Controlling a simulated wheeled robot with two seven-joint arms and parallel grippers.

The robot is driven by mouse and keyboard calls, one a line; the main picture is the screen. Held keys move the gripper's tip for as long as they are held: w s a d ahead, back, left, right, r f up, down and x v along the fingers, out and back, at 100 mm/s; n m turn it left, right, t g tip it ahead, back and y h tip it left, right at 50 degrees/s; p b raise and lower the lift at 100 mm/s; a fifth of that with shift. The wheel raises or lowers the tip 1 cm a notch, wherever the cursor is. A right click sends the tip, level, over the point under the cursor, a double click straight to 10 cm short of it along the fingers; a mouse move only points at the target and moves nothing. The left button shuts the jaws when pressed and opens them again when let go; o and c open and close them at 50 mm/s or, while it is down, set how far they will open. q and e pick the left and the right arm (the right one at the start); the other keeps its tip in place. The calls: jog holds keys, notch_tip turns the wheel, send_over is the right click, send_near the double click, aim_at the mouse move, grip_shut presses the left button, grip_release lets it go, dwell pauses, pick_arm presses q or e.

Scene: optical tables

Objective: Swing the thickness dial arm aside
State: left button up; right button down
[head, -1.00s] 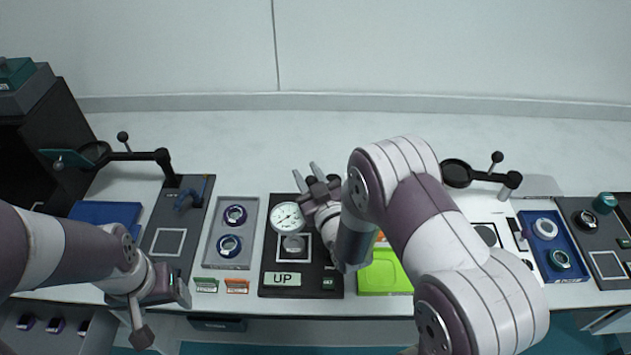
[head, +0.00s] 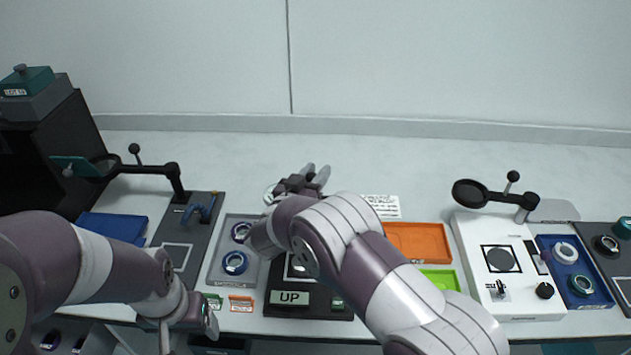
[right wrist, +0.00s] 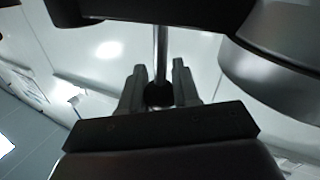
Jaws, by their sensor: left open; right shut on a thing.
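The thickness gauge station is a black base (head: 317,313) with a sign reading UP on its front. Its white dial is almost entirely hidden behind my right arm, with only a sliver of rim (head: 269,192) showing. My right gripper (head: 318,174) is at the back of this station. In the right wrist view, my right gripper (right wrist: 158,82) is shut on a dark round knob (right wrist: 158,96), with a metal rod (right wrist: 161,48) beyond it. How the dial arm is turned is hidden. My left gripper (head: 188,330) is open and empty near the table's front edge, at lower left.
A grey tray with two ringed optics (head: 217,279) stands left of the station. An orange tray (head: 418,242) and a green tray (head: 441,278) lie to its right. A white instrument (head: 515,301) stands further right. The table behind the station is largely clear.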

jog(key=shift+w+d+m+g+h, duration=0.15)
jog(key=shift+w+m+g+h, duration=0.15)
jog(key=shift+m+g+h, duration=0.25)
jog(key=shift+w+d+m+g+h, duration=0.1)
jog(key=shift+w+m+g+h, duration=0.25)
jog(key=shift+h, duration=0.3)
jog(key=shift+r, duration=0.1)
jog(key=c, duration=0.9)
grip_release()
jog(key=shift+o, duration=0.4)
jog(key=shift+d, duration=0.1)
jog(key=b+v, duration=0.1)
jog(key=v, duration=1.1)
jog(key=shift+a, duration=0.35)
jog(key=shift+s, duration=0.15)
notch_tip(320, 180, up, 5)
jog(key=p, duration=0.4)
jog(key=shift+p, duration=0.3)
